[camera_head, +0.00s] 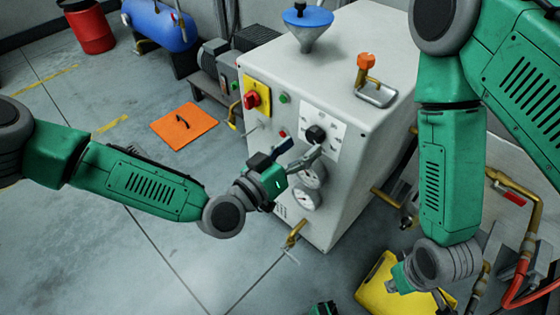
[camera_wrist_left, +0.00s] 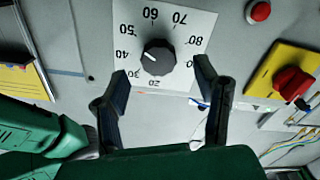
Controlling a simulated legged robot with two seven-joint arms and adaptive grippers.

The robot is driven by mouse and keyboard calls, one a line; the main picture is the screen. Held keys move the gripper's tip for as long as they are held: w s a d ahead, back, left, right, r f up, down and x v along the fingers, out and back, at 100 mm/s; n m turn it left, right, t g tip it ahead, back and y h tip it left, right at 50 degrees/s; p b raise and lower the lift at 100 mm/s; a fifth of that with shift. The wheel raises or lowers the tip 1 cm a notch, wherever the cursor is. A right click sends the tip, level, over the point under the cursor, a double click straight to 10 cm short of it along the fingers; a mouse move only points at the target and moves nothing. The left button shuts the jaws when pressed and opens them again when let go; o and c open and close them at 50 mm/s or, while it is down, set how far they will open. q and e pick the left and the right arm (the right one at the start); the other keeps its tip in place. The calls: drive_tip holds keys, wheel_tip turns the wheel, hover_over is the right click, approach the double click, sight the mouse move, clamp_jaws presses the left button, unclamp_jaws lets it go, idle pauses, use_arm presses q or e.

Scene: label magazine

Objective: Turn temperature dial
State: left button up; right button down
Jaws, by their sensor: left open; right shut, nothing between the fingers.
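The temperature dial is a dark round knob (camera_head: 315,133) on a white scale plate on the front of the cream machine. In the left wrist view the knob (camera_wrist_left: 158,58) shows a white pointer mark towards the 40 on its scale. My left gripper (camera_head: 304,146) is open in front of the plate. In the left wrist view its fingertips (camera_wrist_left: 162,74) lie on either side of the knob, with visible gaps. My right gripper (camera_head: 389,287) is shut and empty, low and to the right of the machine, above something yellow; its fingers are mostly hidden.
A red switch on a yellow plate (camera_head: 256,97) is left of the dial. A blue funnel (camera_head: 307,28) and an orange-handled valve (camera_head: 366,65) are on top. Brass pipes (camera_head: 515,188) stand at the right. The left floor is mostly clear.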

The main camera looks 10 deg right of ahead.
use_arm(q)
drive_tip(key=v, duration=0.7)
drive_tip(key=shift+s+a, duration=0.15)
drive_tip(key=shift+a, duration=0.2)
